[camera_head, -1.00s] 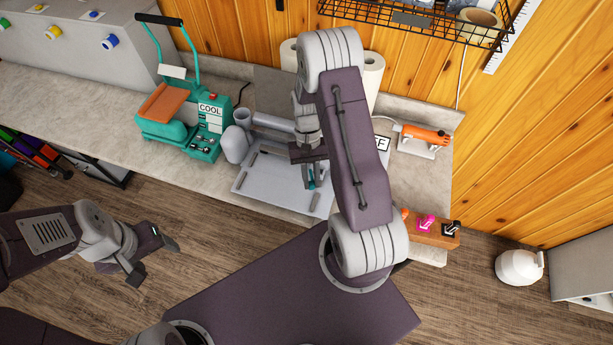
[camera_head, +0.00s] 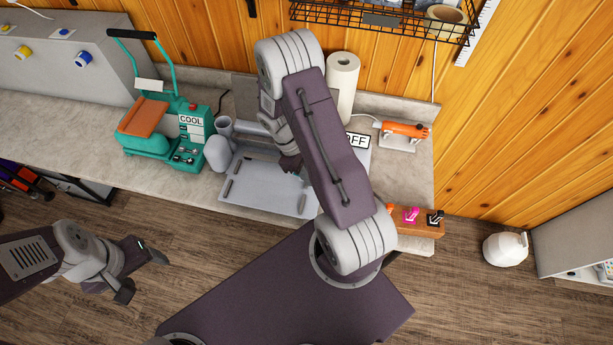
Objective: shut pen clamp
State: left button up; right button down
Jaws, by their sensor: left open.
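A flat light-grey machine (camera_head: 262,186) lies on the counter, partly covered by my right arm. The pen clamp cannot be made out; a small teal bit shows at the arm's edge over the machine. My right gripper (camera_head: 290,163) is over the far right part of the machine. It is mostly hidden behind my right arm, so its fingers and any contact cannot be seen. My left gripper (camera_head: 145,272) is open and empty, over the floor in front of the counter.
A teal heat press (camera_head: 160,130) marked COOL stands left of the machine. An orange tool (camera_head: 405,130) on a stand and an OFF sign (camera_head: 356,140) are to the right. A paper roll (camera_head: 342,84) stands behind. A wooden block (camera_head: 417,221) sits at the counter's front right.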

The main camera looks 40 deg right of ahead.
jog(key=shift+w+d+n+h, duration=0.3)
jog(key=shift+d+n, duration=0.1)
jog(key=shift+n, duration=0.6)
jog(key=c, duration=1.3)
grip_release()
jog(key=shift+s, duration=0.1)
jog(key=b+v, duration=0.1)
jog(key=v, duration=0.8)
jog(key=shift+s+a+r, duration=0.1)
